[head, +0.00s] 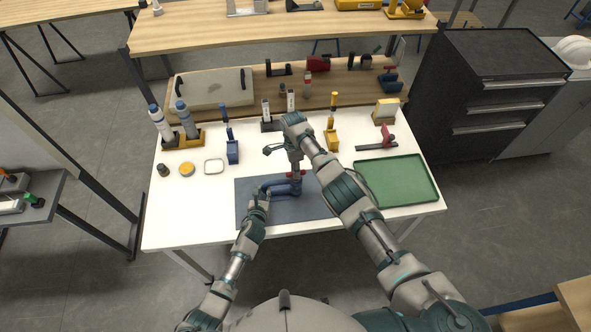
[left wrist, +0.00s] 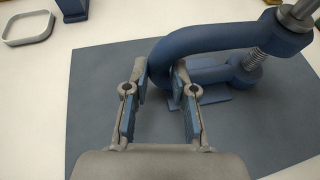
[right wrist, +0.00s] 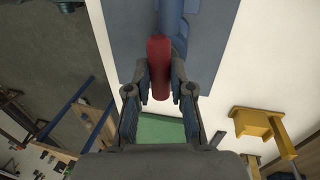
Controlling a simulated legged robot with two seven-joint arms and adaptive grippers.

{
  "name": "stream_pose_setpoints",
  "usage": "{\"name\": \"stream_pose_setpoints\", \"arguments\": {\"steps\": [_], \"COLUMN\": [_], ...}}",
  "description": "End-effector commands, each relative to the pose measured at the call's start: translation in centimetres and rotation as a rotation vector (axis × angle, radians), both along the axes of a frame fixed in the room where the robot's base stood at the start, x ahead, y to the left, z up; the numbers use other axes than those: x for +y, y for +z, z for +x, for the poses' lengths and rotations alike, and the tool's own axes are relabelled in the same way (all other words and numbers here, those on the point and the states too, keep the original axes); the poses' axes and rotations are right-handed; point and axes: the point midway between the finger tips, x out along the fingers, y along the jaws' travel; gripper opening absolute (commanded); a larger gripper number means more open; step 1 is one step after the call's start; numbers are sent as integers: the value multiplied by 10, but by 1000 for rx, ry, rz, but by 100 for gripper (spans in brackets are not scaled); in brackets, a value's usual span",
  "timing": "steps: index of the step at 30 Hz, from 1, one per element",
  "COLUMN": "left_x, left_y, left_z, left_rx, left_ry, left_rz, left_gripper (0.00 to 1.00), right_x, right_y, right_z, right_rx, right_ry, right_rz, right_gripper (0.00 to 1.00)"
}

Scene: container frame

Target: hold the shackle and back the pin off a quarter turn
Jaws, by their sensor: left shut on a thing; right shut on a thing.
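The blue shackle (head: 272,189) lies on its side on a small blue stand on the grey-blue mat. In the left wrist view its curved bow (left wrist: 160,65) sits between my left gripper's (left wrist: 162,75) fingertips, which are shut on it. The grey threaded pin (left wrist: 257,58) passes through both shackle ends. The pin's red head (right wrist: 158,68) is between the fingertips of my right gripper (right wrist: 160,85), which is shut on it from above. In the head view the right gripper (head: 295,169) hides part of the pin, and its red head (head: 302,174) shows beside the fingers.
The mat (head: 250,216) lies on a white table. A green tray (head: 397,181) is to the right, near my right arm. A small grey ring dish (head: 214,166) is at the left.

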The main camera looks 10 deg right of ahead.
Motion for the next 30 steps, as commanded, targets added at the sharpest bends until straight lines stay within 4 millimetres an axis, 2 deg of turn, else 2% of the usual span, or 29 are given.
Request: {"name": "stream_pose_setpoints", "arguments": {"steps": [18, 30], "left_x": [1, 1], "left_y": [-1, -1], "left_z": [0, 0], "left_rx": [1, 0], "left_ry": [1, 1], "left_rz": [4, 3], "left_gripper": [0, 0], "right_x": [2, 2], "right_y": [-2, -3], "right_z": [-2, -4], "right_rx": [-1, 4], "right_ry": [581, 857], "right_rz": [0, 1], "right_gripper": [0, 0]}}
